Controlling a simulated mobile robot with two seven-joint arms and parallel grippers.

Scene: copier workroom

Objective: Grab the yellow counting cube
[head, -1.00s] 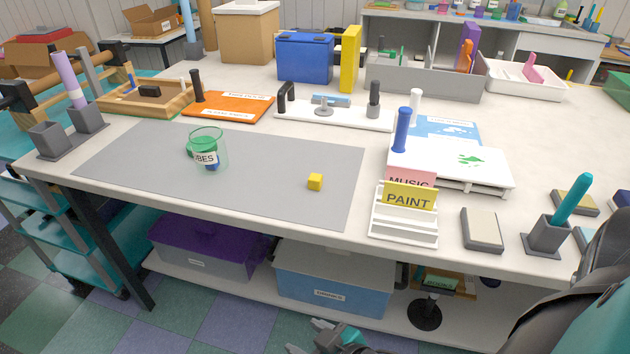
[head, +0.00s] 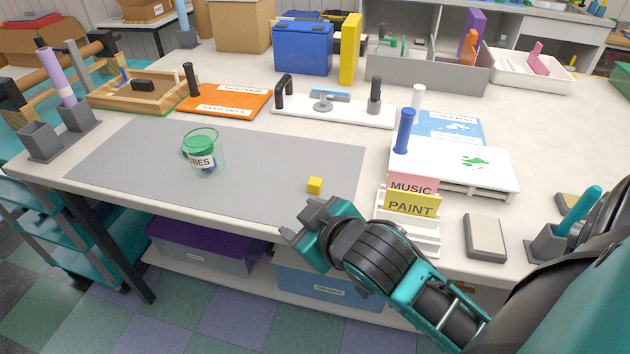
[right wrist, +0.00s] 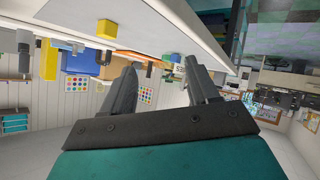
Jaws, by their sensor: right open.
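The yellow counting cube (head: 315,185) lies on the grey mat (head: 250,160), near its right front part. In the right wrist view the yellow cube (right wrist: 107,28) shows near the top, off to the left of the fingers. My right gripper (head: 294,222) is at the table's front edge, just in front of and a little left of the cube. Its two fingers are apart with nothing between them in the right wrist view (right wrist: 160,72). It does not touch the cube. My left gripper is out of view.
A clear cup (head: 207,155) labelled for cubes stands on the mat, left of the cube. A white card rack (head: 425,240) with PAINT and MUSIC cards stands to the right, close to my right arm. The mat around the cube is clear.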

